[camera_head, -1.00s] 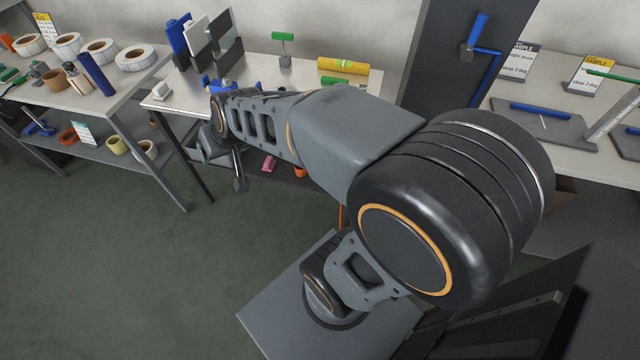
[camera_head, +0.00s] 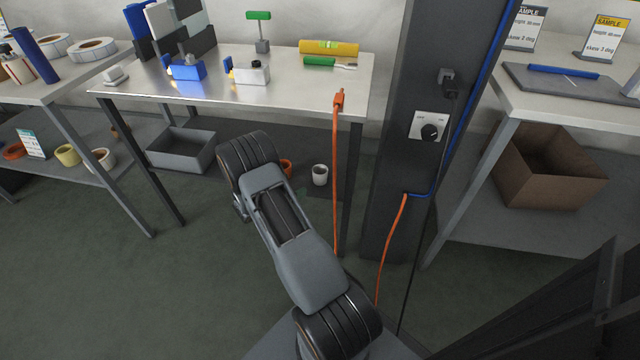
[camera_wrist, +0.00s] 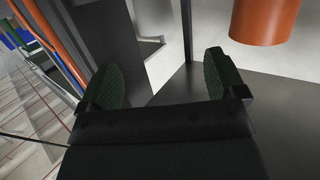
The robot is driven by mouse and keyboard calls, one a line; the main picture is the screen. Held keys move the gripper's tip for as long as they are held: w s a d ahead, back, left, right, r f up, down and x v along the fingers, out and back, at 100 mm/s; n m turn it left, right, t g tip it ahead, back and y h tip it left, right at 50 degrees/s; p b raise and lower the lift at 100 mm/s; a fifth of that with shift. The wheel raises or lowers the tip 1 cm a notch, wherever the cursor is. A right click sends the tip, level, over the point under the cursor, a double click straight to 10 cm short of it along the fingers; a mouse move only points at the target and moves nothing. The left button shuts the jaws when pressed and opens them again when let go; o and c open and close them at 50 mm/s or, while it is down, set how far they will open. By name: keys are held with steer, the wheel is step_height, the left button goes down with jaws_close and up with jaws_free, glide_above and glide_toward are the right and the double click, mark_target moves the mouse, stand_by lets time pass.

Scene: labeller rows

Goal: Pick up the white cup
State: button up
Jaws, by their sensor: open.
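A small white cup (camera_head: 320,175) stands upright on the lower shelf (camera_head: 230,190) under the steel table in the head view. An orange cup (camera_head: 286,168) is to its left, partly hidden by my arm; an orange cup shape (camera_wrist: 264,18) also shows at the upper right in the wrist view. My gripper (camera_wrist: 163,82) is open, with its two dark fingers apart and nothing seen held between them. In the head view my arm hides most of the gripper. I cannot make out the white cup for certain in the wrist view.
The steel table (camera_head: 300,92) is above the shelf. An orange cable (camera_head: 335,180) hangs down close to the right of the white cup, beside a dark post (camera_head: 393,180). A grey bin (camera_head: 181,151) is on the shelf at left.

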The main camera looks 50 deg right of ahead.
mark_target(315, 177)
steer(key=b+x, duration=0.1)
steer(key=x, duration=0.3)
steer(key=b+x, duration=0.1)
steer(key=x, duration=0.3)
steer(key=shift+s+f, duration=0.15)
steer(key=shift+s, duration=0.1)
steer(key=b+x, duration=0.1)
steer(key=x, duration=0.1)
steer(key=b+x, duration=0.1)
steer(key=x, duration=0.1)
steer(key=shift+s+d+f, duration=0.2)
steer(key=shift+d, duration=0.05)
steer(key=shift+d+b, duration=0.3)
steer(key=shift+d, duration=0.1)
steer(key=shift+c, duration=0.3)
steer(key=c, duration=0.9)
